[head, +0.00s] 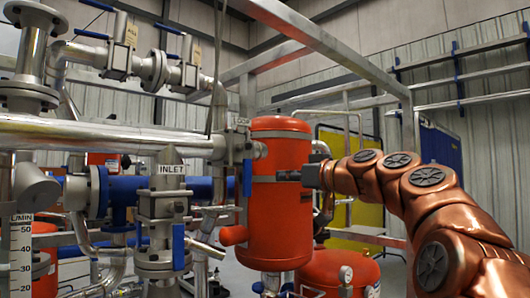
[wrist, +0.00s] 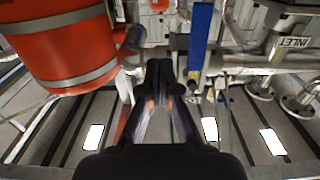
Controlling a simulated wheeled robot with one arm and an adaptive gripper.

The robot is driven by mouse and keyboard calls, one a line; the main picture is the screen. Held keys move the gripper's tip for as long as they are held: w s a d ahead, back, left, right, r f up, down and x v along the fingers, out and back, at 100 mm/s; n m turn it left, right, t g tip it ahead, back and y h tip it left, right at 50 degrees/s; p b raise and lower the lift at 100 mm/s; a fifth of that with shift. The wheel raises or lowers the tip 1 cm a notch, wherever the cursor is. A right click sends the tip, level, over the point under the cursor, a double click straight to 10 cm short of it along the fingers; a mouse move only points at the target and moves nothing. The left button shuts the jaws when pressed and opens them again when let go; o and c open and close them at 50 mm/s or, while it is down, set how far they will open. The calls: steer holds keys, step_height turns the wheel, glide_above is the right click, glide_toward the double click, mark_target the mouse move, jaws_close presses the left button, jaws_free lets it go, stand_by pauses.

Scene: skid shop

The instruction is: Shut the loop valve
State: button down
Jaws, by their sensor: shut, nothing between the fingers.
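A blue lever handle (head: 248,178) hangs down just left of the red tank in the head view. A blue lever (wrist: 200,36), probably the same one, stands close to the right of my fingers in the wrist view. My gripper (head: 288,175) is in front of the red tank, to the right of that lever. In the wrist view my gripper (wrist: 161,72) has its fingers together and empty, apart from the lever.
The red tank (head: 280,215) is right beside my gripper; it fills the upper left of the wrist view (wrist: 65,48). The INLET valve (head: 160,205) with a blue lever (head: 178,247) stands at left. Steel pipes (head: 100,135) crowd the left. More blue-handled valves (head: 168,28) are above.

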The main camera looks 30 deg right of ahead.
steer(key=shift+b+v, duration=0.6)
steer(key=shift+v, duration=1.5)
